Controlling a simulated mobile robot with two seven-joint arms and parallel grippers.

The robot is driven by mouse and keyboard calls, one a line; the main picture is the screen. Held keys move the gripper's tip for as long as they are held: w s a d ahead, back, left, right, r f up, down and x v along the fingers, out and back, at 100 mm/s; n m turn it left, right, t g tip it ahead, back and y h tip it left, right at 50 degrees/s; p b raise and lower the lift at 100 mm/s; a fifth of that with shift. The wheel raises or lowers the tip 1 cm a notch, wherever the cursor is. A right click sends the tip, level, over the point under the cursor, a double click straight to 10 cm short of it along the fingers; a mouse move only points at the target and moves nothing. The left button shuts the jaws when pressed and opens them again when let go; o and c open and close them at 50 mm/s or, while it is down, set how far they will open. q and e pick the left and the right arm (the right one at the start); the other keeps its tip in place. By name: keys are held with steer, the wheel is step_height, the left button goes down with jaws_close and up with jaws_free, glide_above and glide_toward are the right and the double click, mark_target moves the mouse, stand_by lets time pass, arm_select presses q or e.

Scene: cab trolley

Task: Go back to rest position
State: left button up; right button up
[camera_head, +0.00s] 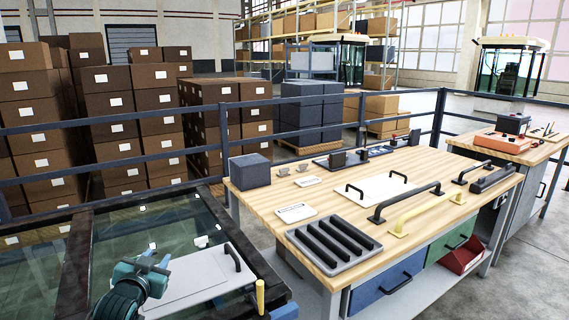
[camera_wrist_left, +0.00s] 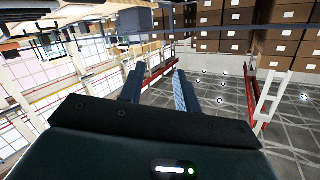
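My left gripper (camera_head: 152,268) is at the lower left of the head view, teal and dark, above a glass-topped dark frame (camera_head: 82,255). It overlaps the left part of a white panel with a black handle (camera_head: 200,278) in the picture; I cannot tell its height above it. In the left wrist view its two blue-grey fingers (camera_wrist_left: 159,86) stand apart with nothing between them. My right gripper is not in view.
A wooden workbench (camera_head: 262,205) with handles, a white plate and a slotted grey tray (camera_head: 333,246) stands right of the frame. Dark railings (camera_head: 225,140) run behind, with stacked boxes beyond.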

arm_select(q)
steer(key=shift+m+g+h, duration=0.3)
steer(key=shift+g+h, duration=0.3)
steer(key=shift+h, duration=0.1)
steer(key=s+d+f, duration=0.1)
steer(key=s+f, duration=0.1)
steer(key=s+d+f, duration=0.2)
steer(key=f, duration=0.1)
steer(key=s+d+f, duration=0.1)
steer(key=s+f, duration=0.1)
steer(key=shift+s+d+f, duration=0.3)
steer(key=s+d+f+g+h, duration=0.1)
steer(key=s+d+f, duration=0.2)
steer(key=s, duration=0.6)
steer(key=s+d+f+g+h, duration=0.1)
steer(key=s+d+f, duration=0.3)
steer(key=s, duration=0.6)
steer(key=s+d+f+g, duration=0.2)
steer(key=s+d, duration=0.3)
steer(key=s, duration=0.4)
steer(key=shift+s+d+f+n+h, duration=0.25)
steer(key=shift+f+n+h, duration=0.15)
steer(key=shift+f, duration=0.45)
